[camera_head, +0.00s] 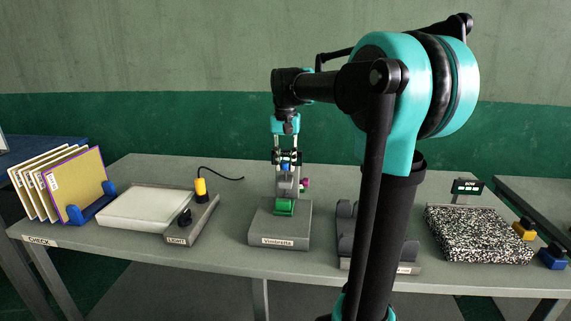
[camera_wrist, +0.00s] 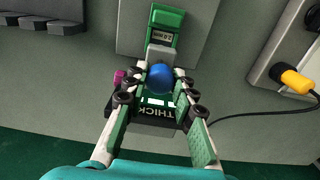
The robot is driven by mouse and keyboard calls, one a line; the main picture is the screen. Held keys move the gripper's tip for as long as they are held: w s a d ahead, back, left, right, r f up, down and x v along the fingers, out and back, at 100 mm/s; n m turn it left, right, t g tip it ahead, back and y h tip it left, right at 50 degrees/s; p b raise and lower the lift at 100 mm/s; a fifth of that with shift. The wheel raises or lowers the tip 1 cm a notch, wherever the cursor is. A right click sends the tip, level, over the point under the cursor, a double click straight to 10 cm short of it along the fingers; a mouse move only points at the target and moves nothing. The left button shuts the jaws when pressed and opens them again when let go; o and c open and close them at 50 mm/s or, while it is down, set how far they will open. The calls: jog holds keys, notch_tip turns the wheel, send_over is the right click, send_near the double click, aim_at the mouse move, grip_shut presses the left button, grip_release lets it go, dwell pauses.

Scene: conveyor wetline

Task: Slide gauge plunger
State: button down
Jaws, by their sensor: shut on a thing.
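The thickness gauge (camera_wrist: 163,112) is a green and dark device with "THICK" lettering, a small display and a magenta knob (camera_wrist: 120,76). My gripper, also seen in the head view (camera_head: 287,160), points down over the gauge and is shut on the blue plunger. The gauge's green front part (camera_head: 285,207) shows below the fingers. The plunger's lower end is hidden.
To the left are a white light panel (camera_head: 146,207), a yellow-handled plug or tool with a cable (camera_head: 200,188) and a rack of upright boards (camera_head: 79,186). To the right are a dark holder (camera_head: 346,229), partly behind my arm, and a speckled slab (camera_head: 474,235).

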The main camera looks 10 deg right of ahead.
jog(key=shift+f, duration=1.15)
jog(key=c, duration=1.2)
grip_release()
jog(key=shift+r, duration=0.1)
jog(key=shift+r, duration=3.4)
